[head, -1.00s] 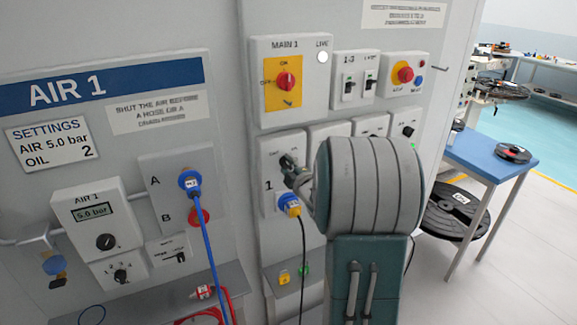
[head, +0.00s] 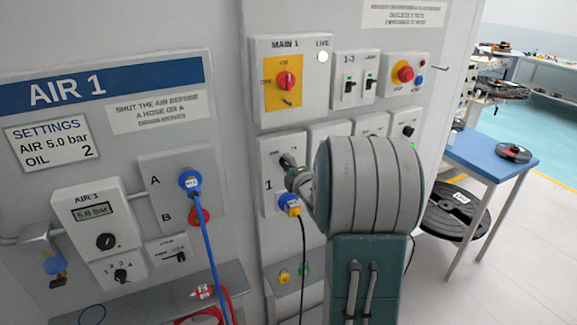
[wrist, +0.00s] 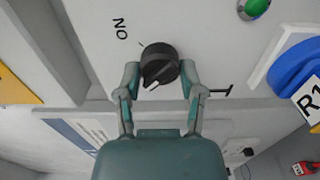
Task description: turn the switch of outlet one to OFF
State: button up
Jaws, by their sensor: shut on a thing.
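The knob's white mark points down and left, away from that tick. No OFF label is readable. In the head view my gripper (head: 291,166) is at the outlet one panel (head: 267,200) and hides the knob.
A blue and yellow plug (head: 289,203) with a black cable sits just below my gripper. The MAIN 1 panel (head: 265,100) with a red knob is above. The AIR 1 board with a blue hose (head: 208,240) stands left. A blue table (head: 490,155) is at right.

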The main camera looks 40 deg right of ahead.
jog(key=shift+a+f, duration=0.1)
jog(key=shift+f, duration=0.1)
jog(key=o, duration=1.2)
jog(key=shift+w, duration=0.15)
jog(key=shift+r, duration=0.1)
jog(key=shift+s, duration=0.45)
jog(key=v, duration=1.1)
